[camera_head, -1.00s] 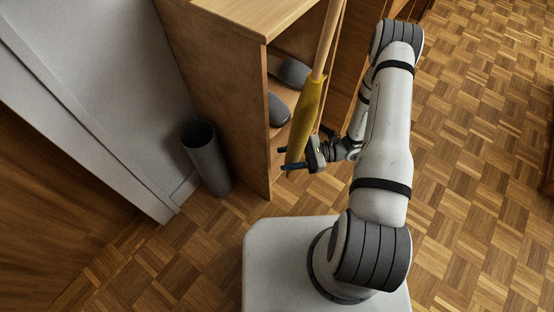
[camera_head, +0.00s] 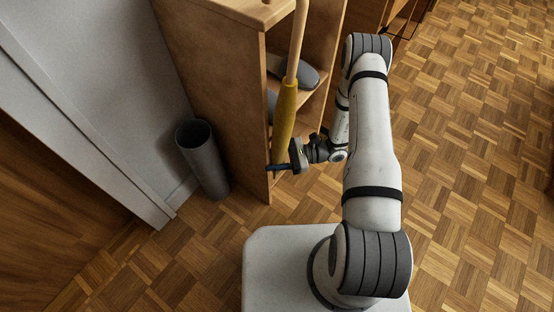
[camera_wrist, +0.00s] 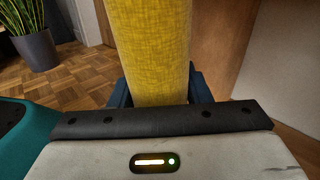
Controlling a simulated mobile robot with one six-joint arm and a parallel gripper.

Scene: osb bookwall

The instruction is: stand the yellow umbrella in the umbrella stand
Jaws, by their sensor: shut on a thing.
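My gripper (camera_head: 285,168) is shut on the yellow umbrella (camera_head: 284,118) near its lower end. The umbrella stands nearly upright, its long pale wooden shaft rising past the top edge of the head view. In the wrist view the yellow cloth (camera_wrist: 150,50) fills the middle, between the dark fingers. The umbrella stand (camera_head: 203,158) is a dark grey, open-topped cylinder on the floor to the left of the gripper, beside the wall. The side panel of a wooden shelf lies between the stand and the umbrella in the head view.
The wooden shelf unit (camera_head: 220,70) holds grey slippers (camera_head: 305,74). A grey wall (camera_head: 100,70) stands behind the stand. A potted plant (camera_wrist: 35,48) shows in the wrist view. The parquet floor (camera_head: 470,150) is clear at the right.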

